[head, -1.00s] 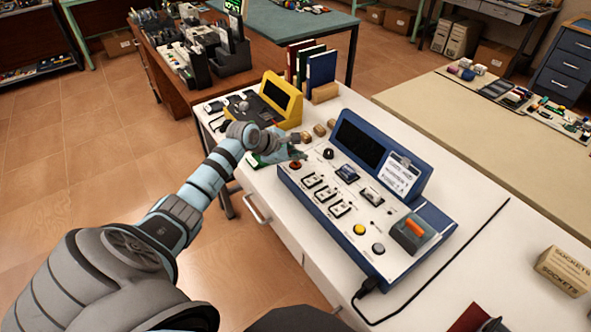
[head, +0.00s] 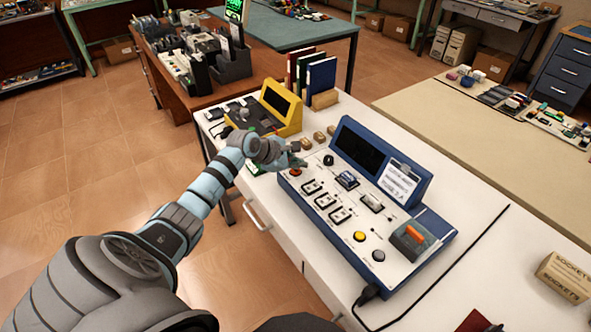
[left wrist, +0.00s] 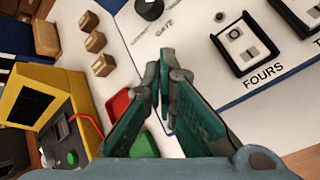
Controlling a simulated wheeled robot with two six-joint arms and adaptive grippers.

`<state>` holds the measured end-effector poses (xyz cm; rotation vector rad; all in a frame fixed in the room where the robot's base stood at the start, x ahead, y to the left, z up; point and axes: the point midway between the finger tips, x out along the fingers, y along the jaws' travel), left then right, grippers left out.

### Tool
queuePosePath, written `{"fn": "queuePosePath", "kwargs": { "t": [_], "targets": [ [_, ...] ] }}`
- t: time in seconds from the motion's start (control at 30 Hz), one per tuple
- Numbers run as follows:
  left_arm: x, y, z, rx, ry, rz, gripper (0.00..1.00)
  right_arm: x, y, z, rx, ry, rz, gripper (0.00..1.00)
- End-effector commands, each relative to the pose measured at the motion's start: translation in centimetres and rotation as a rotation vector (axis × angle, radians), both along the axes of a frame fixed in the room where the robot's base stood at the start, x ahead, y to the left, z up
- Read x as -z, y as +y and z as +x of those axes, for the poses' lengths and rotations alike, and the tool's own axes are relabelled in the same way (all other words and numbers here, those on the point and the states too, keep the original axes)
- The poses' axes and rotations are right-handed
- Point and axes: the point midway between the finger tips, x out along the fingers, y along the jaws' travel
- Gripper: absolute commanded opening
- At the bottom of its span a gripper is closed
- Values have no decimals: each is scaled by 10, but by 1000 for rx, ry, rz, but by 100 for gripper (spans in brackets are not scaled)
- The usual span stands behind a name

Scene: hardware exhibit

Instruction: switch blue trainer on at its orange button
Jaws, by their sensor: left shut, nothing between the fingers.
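The blue trainer (head: 440,222) stands on a white bench, with a dark screen (head: 361,145). An orange-red round button (head: 295,172) is at its near left corner, an amber round button (head: 360,236) towards the front, and an orange rocker (head: 414,232) at the right end. My left gripper (head: 298,162) is shut and empty, its tips close to the orange-red button; contact cannot be told. In the left wrist view its teal fingers (left wrist: 160,85) point at the panel between a black knob (left wrist: 150,8) and the FOURS switch (left wrist: 240,45). My right gripper is not in view.
A yellow trainer (head: 283,112) stands behind left, with small wooden blocks (head: 318,137) between. Upright books (head: 321,78) are behind. Red (left wrist: 118,105) and green (left wrist: 143,146) pieces lie close to the fingers in the left wrist view. A black cable (head: 470,240) runs right.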

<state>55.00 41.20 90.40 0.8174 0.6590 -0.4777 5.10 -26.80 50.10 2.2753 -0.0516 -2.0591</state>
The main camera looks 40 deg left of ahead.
Motion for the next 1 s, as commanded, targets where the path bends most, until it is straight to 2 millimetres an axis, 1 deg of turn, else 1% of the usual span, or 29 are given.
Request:
{"fn": "queuePosePath", "kwargs": {
  "t": [0.37,0.63,1.0],
  "targets": [
    [0,0,0,0,0,0,0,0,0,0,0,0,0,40],
    [9,0,-1,0,1,-1,0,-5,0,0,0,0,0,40],
    [10,0,-1,0,1,0,0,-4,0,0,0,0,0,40]
  ]
}}
